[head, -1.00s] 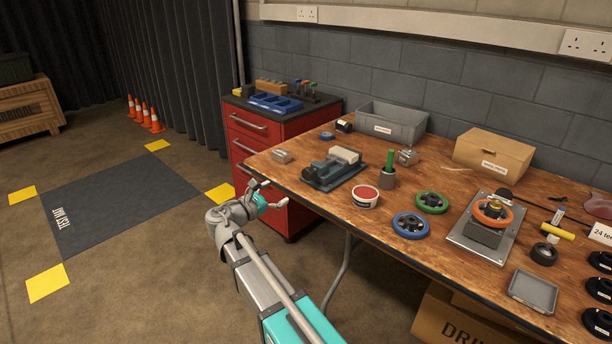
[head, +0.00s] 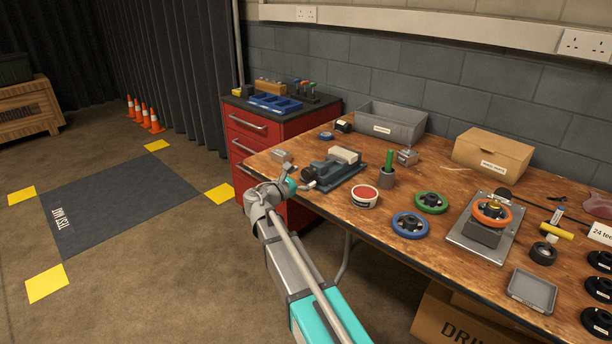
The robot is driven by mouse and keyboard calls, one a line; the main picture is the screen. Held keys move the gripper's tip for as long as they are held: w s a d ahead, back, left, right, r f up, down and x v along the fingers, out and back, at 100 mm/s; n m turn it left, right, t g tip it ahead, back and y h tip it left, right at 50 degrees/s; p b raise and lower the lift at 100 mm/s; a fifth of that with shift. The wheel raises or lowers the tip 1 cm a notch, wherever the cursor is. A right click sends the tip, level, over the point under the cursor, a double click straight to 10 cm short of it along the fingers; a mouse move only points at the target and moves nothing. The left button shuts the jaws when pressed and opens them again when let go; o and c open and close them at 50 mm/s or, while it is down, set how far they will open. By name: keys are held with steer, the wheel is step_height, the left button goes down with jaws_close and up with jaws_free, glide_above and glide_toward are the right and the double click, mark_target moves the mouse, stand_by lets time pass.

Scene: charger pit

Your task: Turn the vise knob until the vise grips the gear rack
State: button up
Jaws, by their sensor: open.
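The vise (head: 334,172) is a dark grey-blue block on the left part of the wooden workbench. A pale, cream-coloured block (head: 345,155) sits at its far end; I cannot tell whether this is the gear rack. The vise knob is not clear, as my gripper is in front of the near end of the vise. My gripper (head: 299,182) is open at the bench's front left edge, its fingers pointing toward that near end. I cannot tell whether the fingers touch the knob.
A small metal block (head: 281,157) stands just beyond my gripper. A red-topped tin (head: 364,196) and a green-handled tool in a grey cup (head: 388,177) stand right of the vise. Blue (head: 410,224) and green (head: 431,202) handwheels lie further right. A red drawer cabinet (head: 260,135) stands behind.

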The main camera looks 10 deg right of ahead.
steer(key=shift+x, duration=0.85)
steer(key=shift+c, duration=0.3)
steer(key=c, duration=1.1)
